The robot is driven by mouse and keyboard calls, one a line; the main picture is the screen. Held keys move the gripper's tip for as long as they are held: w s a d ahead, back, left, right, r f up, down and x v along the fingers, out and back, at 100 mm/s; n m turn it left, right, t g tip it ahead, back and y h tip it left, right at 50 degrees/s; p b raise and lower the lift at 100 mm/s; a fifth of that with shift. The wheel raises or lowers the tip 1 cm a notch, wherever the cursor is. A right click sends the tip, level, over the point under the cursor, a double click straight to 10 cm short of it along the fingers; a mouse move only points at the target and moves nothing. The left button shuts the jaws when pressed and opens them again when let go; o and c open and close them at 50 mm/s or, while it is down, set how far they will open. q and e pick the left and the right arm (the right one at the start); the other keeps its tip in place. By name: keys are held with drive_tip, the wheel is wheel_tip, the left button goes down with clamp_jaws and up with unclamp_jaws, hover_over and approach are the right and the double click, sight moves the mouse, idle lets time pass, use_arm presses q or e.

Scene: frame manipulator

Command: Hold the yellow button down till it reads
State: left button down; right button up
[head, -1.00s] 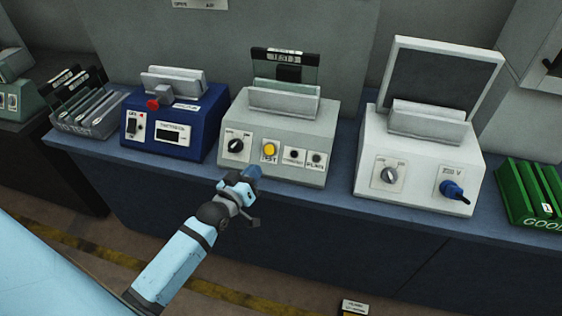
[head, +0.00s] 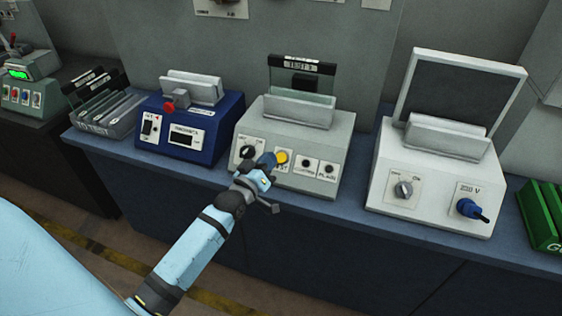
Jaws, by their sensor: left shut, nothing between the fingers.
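The yellow button (head: 282,157) is on the sloped front of the grey tester box (head: 312,125), on a white label. A black knob (head: 248,152) is to its left and two small dark round parts are to its right. A dark-topped card stands in the slot on top of the box. My left gripper (head: 268,160) is shut and empty. Its tip is at the button's left edge in the picture and covers part of the label. I cannot tell whether it touches or presses the button. My right gripper is not in view.
A blue box (head: 190,125) with a red knob stands to the left, beside a rack of cards (head: 105,103). A white box (head: 435,165) with an open lid and a blue switch stands to the right. A green rack (head: 543,215) is at the right edge.

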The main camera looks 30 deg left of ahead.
sight(281, 158)
use_arm(q)
drive_tip(key=shift+w+a+f+b, duration=0.2)
drive_tip(key=shift+w+f+b, duration=0.45)
drive_tip(key=shift+w, duration=0.2)
drive_tip(key=shift+w+a+f+b, duration=0.2)
drive_tip(key=shift+w+f+b, duration=0.45)
drive_tip(key=shift+w, duration=0.2)
drive_tip(key=shift+w+a+f+b, duration=0.2)
drive_tip(key=shift+w+f+b, duration=0.35)
drive_tip(key=shift+w+f, duration=0.25)
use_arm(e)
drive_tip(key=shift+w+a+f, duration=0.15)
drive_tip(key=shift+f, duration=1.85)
use_arm(q)
drive_tip(key=shift+r, duration=0.1)
drive_tip(key=shift+w, duration=0.1)
drive_tip(key=shift+w+a+f, duration=0.1)
drive_tip(key=shift+w+f, duration=0.15)
drive_tip(key=shift+w, duration=0.05)
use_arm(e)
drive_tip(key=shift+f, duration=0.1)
use_arm(q)
drive_tip(key=shift+w+f, duration=0.3)
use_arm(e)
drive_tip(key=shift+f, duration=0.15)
